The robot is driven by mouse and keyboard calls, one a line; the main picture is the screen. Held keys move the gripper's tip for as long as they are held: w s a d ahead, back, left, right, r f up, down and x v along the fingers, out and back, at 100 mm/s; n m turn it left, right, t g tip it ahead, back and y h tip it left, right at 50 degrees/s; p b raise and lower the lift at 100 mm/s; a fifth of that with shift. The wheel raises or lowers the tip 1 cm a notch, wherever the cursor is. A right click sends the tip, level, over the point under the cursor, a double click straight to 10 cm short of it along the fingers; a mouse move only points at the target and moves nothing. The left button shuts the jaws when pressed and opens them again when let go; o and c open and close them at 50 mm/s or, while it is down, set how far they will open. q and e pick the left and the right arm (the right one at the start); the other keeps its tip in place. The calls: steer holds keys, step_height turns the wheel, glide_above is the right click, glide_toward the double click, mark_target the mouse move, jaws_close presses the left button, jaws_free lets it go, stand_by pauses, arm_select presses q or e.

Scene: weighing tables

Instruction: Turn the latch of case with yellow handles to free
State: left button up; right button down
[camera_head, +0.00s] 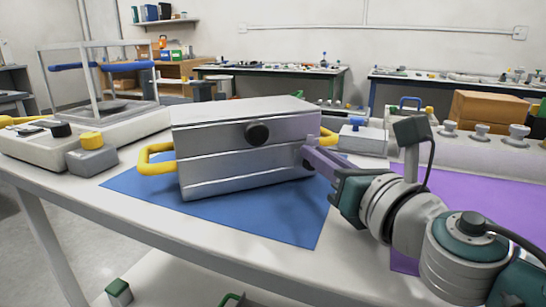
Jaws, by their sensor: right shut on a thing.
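The grey metal case (215,153) with yellow handles stands upright on a blue mat (275,222) on the near table. Its left yellow handle (157,169) is in clear view. The right yellow handle (327,137) shows partly behind the case's right end. A round black knob (257,134) sits on the upper front face, apart from my gripper. My right gripper (308,158) is at the right end of the front face, shut on a small dark part that looks like the latch. The fingers mostly hide this part, so its turn angle cannot be told. My left gripper is not in view.
A scale with a yellow knob (92,139) stands left of the case. A white box with a blue knob (361,138) and several metal weights (481,131) stand behind my right arm. A purple mat (480,195) lies at right. The blue mat's front is clear.

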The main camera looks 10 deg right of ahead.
steer(key=m, duration=0.3)
steer(key=m+b, duration=0.1)
steer(key=shift+d+f+m, duration=0.15)
steer(key=shift+d+m, duration=0.1)
steer(key=shift+m, duration=0.05)
steer(key=m, duration=0.3)
steer(key=shift+w+d+f+m, duration=0.1)
steer(key=shift+m, duration=0.3)
steer(key=m, duration=0.4)
steer(key=shift+d+f, duration=0.15)
steer(key=shift+f, duration=0.05)
steer(key=shift+f+m, duration=0.2)
steer(key=shift+m, duration=1.5)
steer(key=c, duration=0.8)
jaws_free()
steer(key=shift+c, duration=0.2)
